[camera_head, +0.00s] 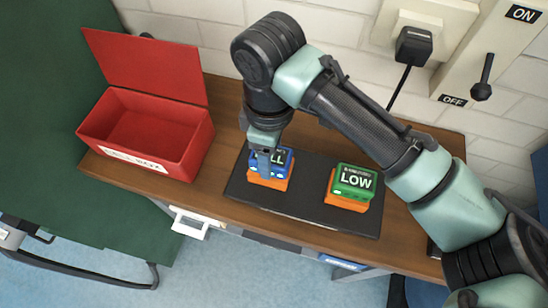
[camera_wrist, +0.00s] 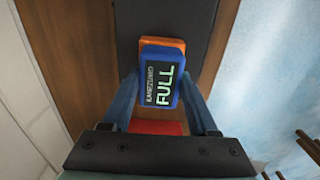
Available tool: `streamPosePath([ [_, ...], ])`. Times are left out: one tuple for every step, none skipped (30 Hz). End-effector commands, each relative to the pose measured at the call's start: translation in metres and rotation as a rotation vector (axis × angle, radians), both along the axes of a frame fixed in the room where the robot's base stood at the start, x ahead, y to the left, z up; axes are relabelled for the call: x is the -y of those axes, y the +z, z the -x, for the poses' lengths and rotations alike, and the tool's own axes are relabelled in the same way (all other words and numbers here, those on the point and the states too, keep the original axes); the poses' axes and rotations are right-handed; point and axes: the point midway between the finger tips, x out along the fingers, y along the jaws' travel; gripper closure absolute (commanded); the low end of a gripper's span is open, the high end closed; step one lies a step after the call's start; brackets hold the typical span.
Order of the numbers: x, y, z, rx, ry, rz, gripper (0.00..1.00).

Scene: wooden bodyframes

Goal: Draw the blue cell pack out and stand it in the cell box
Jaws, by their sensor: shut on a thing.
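The blue cell pack (camera_head: 278,160) is at the left orange holder (camera_head: 266,182) on a black mat. Its dark label, reading FULL, shows in the wrist view (camera_wrist: 162,78), with orange (camera_wrist: 163,42) behind it. My gripper (camera_head: 266,166) comes down from above and is shut on the pack, a finger on each side in the wrist view (camera_wrist: 160,95). I cannot tell whether the pack is fully seated in the holder or slightly raised. The red cell box (camera_head: 197,150) stands at the left of the bench, lid open, and looks empty; its front label is partly readable.
A green pack marked LOW (camera_head: 354,180) sits in the right orange holder (camera_head: 346,202) on the mat (camera_head: 308,205). A black plug with a cord (camera_head: 412,45) and an ON/OFF lever (camera_head: 484,80) are on the wall behind. Bare wood lies between mat and box.

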Motion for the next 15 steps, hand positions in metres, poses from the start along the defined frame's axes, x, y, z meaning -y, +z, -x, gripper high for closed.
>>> streamPosePath([
  [0.0,0.002,-0.0002,0.001,0.0,-0.001,1.0],
  [0.0,0.0024,-0.0002,0.001,0.0,-0.001,1.0],
  [0.0,0.0029,-0.0002,0.001,0.0,-0.001,1.0],
  [0.0,0.0033,-0.0002,0.001,0.0,-0.001,1.0],
  [0.0,0.0037,-0.0002,0.001,0.0,-0.001,1.0],
  [0.0,0.0043,-0.0002,0.001,0.0,-0.001,1.0],
  [0.0,0.0046,-0.0002,0.001,0.0,-0.001,1.0],
  [0.0,0.0051,-0.0002,0.001,0.0,-0.001,1.0],
  [0.0,0.0056,-0.0002,0.001,0.0,-0.001,1.0],
  [0.0,0.006,-0.0002,0.001,0.0,-0.001,1.0],
  [-0.0001,0.0064,-0.0001,0.0,0.0,-0.001,1.0],
  [-0.0001,0.0069,-0.0001,0.0,0.0,-0.001,1.0],
  [-0.0001,0.0073,-0.0001,0.0,0.0,-0.001,1.0],
  [0.0,0.0077,-0.0002,0.0,0.0,-0.001,1.0],
  [0.0,0.0083,-0.0002,0.0,0.0,-0.001,1.0],
])
